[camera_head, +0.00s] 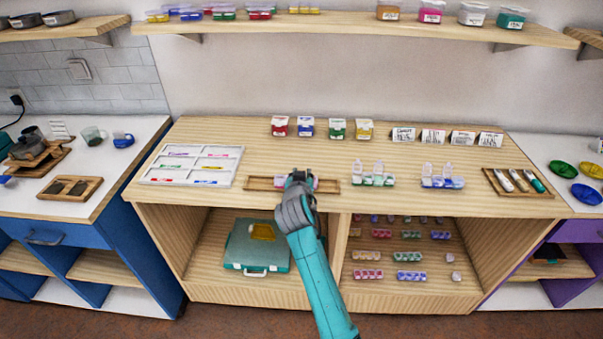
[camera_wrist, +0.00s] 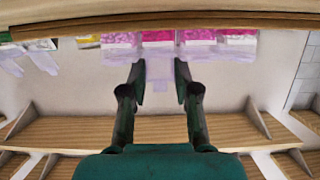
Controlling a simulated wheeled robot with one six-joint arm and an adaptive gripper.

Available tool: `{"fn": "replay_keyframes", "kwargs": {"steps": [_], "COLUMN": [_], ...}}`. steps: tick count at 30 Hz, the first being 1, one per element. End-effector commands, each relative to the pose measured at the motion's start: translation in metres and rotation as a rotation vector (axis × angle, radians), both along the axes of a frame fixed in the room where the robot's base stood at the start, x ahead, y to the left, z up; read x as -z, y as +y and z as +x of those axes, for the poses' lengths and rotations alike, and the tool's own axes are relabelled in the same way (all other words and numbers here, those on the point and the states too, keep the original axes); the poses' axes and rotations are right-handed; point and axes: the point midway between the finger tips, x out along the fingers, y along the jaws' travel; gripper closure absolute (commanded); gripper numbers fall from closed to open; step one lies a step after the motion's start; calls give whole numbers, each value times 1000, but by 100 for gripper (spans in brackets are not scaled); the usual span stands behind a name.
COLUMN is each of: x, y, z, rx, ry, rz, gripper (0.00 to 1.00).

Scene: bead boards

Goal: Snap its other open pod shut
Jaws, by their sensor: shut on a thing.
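A pill organizer (camera_head: 278,182) with pink contents lies on a long wooden tray (camera_head: 256,184) on the counter, largely hidden by my arm in the head view. In the wrist view its row of pink pods (camera_wrist: 197,38) runs along the top. A clear lid (camera_wrist: 160,70) sticks out from one middle pod, between the fingers. In the head view my gripper (camera_head: 299,178) is over the organizer. Whether the other lids are fully closed is hard to tell.
Two organizers with raised clear lids, one green and red (camera_head: 372,179), one blue (camera_head: 442,181), stand right of the tray. A white sectioned board (camera_head: 191,165) lies left. Small labelled boxes (camera_head: 306,127) and cards (camera_head: 433,136) stand behind. The counter between is clear.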

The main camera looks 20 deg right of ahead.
Motion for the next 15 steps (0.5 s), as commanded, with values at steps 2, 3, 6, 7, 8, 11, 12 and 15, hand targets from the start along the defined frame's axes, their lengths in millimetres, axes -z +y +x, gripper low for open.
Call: {"fn": "replay_keyframes", "kwargs": {"steps": [2, 3, 6, 7, 8, 11, 12, 15], "x": [3, 4, 4, 4, 4, 4, 4, 4], "y": [0, 0, 1, 1, 1, 1, 2, 2], "z": [-1, -2, -2, -2, -3, -3, -3, -3], "rx": [0, 0, -2, -2, -2, -3, -3, -4], "ry": [-25, -39, -64, -70, -75, -85, -88, -91], "rz": [-11, -14, -23, -25, -26, -29, -30, -31], "gripper": [100, 100, 100, 100, 100, 100, 100, 100]}}
